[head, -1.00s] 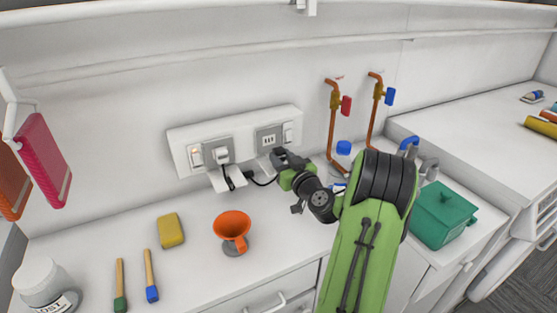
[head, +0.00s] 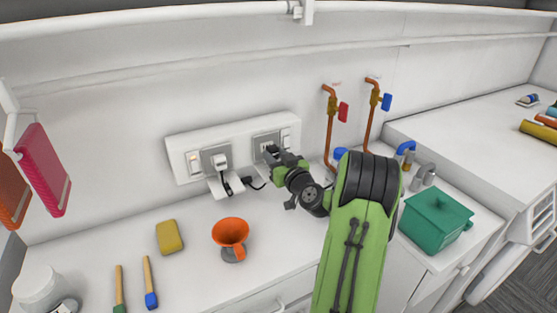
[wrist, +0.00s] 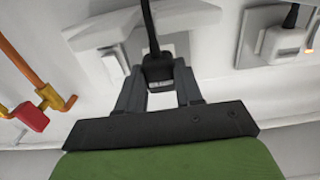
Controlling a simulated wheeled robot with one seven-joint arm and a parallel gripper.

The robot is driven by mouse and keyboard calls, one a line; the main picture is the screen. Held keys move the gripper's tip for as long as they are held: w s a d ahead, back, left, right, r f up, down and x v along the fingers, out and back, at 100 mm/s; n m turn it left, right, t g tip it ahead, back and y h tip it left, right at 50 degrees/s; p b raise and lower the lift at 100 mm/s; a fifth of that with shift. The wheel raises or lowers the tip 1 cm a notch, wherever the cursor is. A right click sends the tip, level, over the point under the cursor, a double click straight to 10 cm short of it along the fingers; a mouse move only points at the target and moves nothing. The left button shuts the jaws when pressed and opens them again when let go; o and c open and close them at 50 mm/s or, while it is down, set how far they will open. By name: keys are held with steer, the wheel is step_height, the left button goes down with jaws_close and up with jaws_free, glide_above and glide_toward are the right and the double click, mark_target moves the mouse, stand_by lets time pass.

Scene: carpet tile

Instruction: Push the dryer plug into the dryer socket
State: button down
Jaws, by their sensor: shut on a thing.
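My gripper (head: 270,151) is in front of the right-hand socket (head: 266,138) on the white wall panel, covering its lower part. In the wrist view my gripper (wrist: 160,93) is shut on a dark plug (wrist: 158,68) with a black cable running from it. The plug is between the fingertips, close to the pale socket plate (wrist: 112,62). The socket's holes are hidden there, so I cannot tell whether the plug touches it or is inside. In the head view the plug is mostly hidden by the gripper.
The left-hand socket holds a pale plug (head: 219,161); it also shows in the wrist view (wrist: 286,42). Copper pipes with red (head: 342,112) and blue (head: 386,102) valves stand right of the panel.

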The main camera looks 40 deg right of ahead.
steer(key=shift+w+d, duration=0.2)
steer(key=shift+w, duration=0.35)
steer(key=shift+b, duration=1.35)
stand_by(1.3)
steer(key=shift+w+d, duration=0.15)
steer(key=shift+w, duration=0.4)
stand_by(0.3)
steer(key=c, duration=0.7)
jaws_free()
steer(key=shift+o, duration=0.2)
steer(key=shift+s, duration=0.1)
steer(key=shift+s+f, duration=0.1)
steer(key=shift+s, duration=0.25)
steer(key=b+v, duration=0.5)
steer(key=v, duration=1)
